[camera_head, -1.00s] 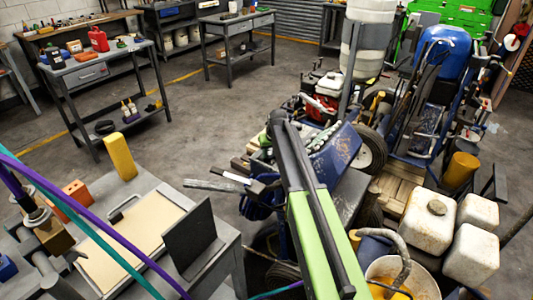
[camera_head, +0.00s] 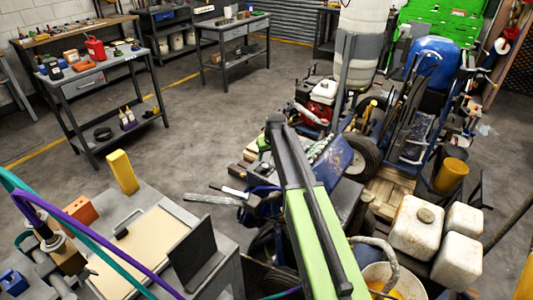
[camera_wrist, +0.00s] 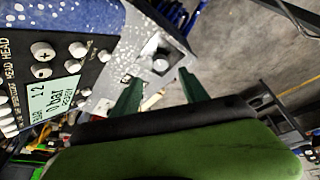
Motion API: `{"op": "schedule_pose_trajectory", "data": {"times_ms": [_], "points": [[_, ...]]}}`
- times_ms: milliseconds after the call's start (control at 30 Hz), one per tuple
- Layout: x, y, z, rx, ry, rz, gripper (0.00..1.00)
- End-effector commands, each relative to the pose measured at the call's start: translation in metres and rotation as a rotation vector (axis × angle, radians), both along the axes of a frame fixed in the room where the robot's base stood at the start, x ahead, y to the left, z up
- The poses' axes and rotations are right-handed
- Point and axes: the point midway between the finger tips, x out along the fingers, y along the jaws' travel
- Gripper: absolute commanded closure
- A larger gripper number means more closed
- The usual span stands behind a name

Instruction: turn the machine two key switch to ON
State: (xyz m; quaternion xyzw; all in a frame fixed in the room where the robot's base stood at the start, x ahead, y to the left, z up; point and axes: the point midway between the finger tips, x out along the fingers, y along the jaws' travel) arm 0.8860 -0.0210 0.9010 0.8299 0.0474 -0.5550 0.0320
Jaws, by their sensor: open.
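My gripper (camera_wrist: 160,92) is open in the wrist view, with two dark green fingers apart and nothing held between them. Just beyond the fingertips is a small dark square fitting with a rounded metal part (camera_wrist: 160,62), on a speckled grey bracket. It may be the key switch; its position cannot be read. The gripper is not discernible there.
A second blue machine (camera_head: 435,65) stands behind at right. White containers (camera_head: 418,222) and a bucket (camera_head: 395,275) are at lower right. A grey bench with a beige board (camera_head: 140,245) is at lower left. Open floor (camera_head: 210,125) lies left of the machines.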

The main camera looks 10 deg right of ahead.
Motion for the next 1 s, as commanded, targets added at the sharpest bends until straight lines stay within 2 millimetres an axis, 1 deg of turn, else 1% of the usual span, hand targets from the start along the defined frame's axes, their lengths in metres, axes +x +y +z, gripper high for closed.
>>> {"op": "schedule_pose_trajectory", "data": {"times_ms": [33,200,300,400,800,867,900,933,967,1000], "points": [[-0.007,-0.001,0.025,0.000,0.000,0.000,0.48],[-0.023,-0.002,0.062,0.000,0.001,-0.001,0.48],[-0.030,-0.003,0.076,0.000,0.001,-0.001,0.48],[-0.033,-0.004,0.081,0.000,0.001,-0.001,0.48],[-0.033,-0.004,0.079,0.000,0.001,0.000,0.48],[-0.033,-0.002,0.079,0.000,0.001,0.003,0.48],[-0.035,0.004,0.079,0.000,0.001,0.010,0.48],[-0.042,0.007,0.079,-0.001,0.001,0.013,0.48],[-0.052,0.009,0.078,-0.002,0.003,0.017,0.48],[-0.069,0.013,0.078,-0.005,0.012,0.021,0.48]]}}
